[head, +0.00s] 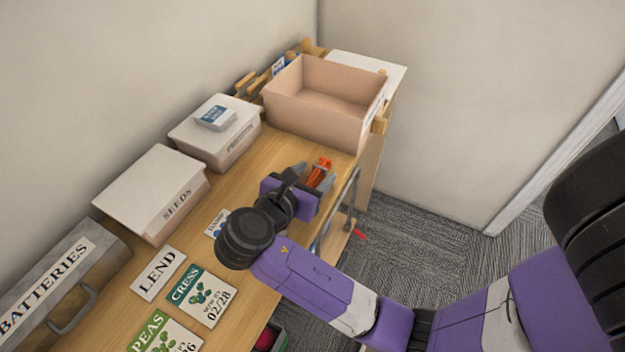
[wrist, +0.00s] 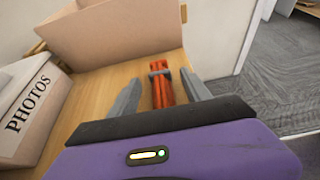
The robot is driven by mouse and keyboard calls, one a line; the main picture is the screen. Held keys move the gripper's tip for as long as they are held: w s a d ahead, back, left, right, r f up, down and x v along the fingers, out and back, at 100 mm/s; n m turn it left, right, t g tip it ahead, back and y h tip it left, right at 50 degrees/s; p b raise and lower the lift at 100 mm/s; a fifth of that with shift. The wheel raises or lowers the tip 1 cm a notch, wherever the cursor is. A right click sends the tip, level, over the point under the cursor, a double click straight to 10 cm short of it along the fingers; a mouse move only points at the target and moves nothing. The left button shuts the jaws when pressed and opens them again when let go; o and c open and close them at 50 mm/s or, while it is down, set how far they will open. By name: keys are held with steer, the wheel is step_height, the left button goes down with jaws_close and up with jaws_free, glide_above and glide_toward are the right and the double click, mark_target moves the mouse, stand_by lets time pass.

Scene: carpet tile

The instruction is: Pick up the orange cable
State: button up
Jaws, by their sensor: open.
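The orange cable (head: 319,172) is a bundled coil on the wooden table top, near its right edge and in front of the open pink-tan box. In the wrist view the orange cable (wrist: 162,90) stretches away from me, with a grey band around its far part. My gripper (head: 318,176) is open, with one finger on each side of the cable. In the wrist view my gripper (wrist: 160,97) shows a gap between each finger and the cable. The cable's near end is hidden behind the gripper body.
The open box (head: 325,117) stands just beyond the cable. A PHOTOS box (wrist: 30,112) is to the left, beside a SEEDS box (head: 155,190) and a BATTERIES case (head: 60,285). Seed packets and a LEND card (head: 159,273) lie nearer. Carpeted floor (head: 420,235) is open to the right.

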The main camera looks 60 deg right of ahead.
steer(key=shift+d+f, duration=0.15)
steer(key=shift+d, duration=0.15)
steer(key=shift+c, duration=0.5)
jaws_close()
